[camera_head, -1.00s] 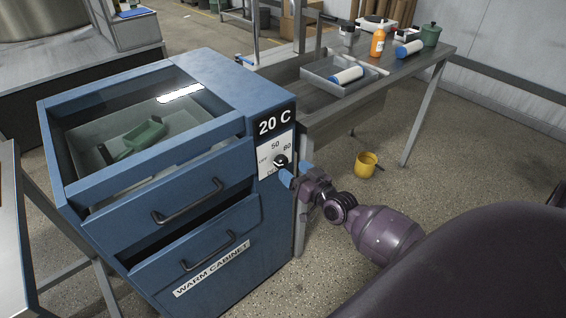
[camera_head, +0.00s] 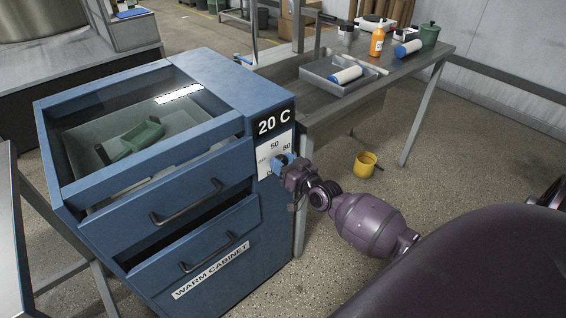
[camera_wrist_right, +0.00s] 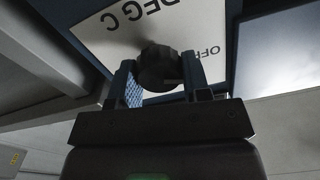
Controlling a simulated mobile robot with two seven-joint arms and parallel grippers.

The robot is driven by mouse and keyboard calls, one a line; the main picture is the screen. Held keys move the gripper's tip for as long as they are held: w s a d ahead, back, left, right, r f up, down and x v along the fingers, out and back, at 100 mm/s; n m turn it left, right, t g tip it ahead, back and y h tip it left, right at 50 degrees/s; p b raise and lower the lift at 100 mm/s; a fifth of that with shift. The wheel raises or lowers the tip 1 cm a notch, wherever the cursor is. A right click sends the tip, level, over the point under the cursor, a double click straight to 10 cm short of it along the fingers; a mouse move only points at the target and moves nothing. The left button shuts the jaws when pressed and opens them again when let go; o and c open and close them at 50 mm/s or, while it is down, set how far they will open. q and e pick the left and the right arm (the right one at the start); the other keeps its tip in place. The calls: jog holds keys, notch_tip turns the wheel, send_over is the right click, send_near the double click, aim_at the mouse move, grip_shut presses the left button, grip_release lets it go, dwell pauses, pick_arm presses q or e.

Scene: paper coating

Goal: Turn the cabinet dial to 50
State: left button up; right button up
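The blue warm cabinet (camera_head: 250,240) stands at left in the head view. Its display (camera_head: 273,122) reads 20 C. Below it is a white dial plate (camera_head: 264,152), with 50 and 80 visible. My right gripper (camera_head: 282,163) is at the dial and hides the knob there. In the right wrist view the round black knob (camera_wrist_right: 159,67) sits between the two fingers of my right gripper (camera_wrist_right: 160,82). The knob nearly fills the gap; I cannot tell whether both fingers press on it. The knob's pointer is not readable. My left gripper is not in view.
The drawers have dark handles (camera_head: 187,202). A grey bench (camera_head: 345,105) behind carries a tray (camera_head: 325,83), rollers and an orange bottle (camera_head: 377,42). A yellow mug (camera_head: 366,165) is on the floor.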

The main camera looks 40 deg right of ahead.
jog(key=shift+c, duration=1.2)
jog(key=m, duration=1)
jog(key=shift+d+f+b, duration=0.1)
jog(key=shift+f+b, duration=0.1)
jog(key=shift+b, duration=0.2)
jog(key=shift+m, duration=1.1)
jog(key=shift+m+b, duration=0.3)
jog(key=shift+m, duration=0.6)
jog(key=o, duration=0.9)
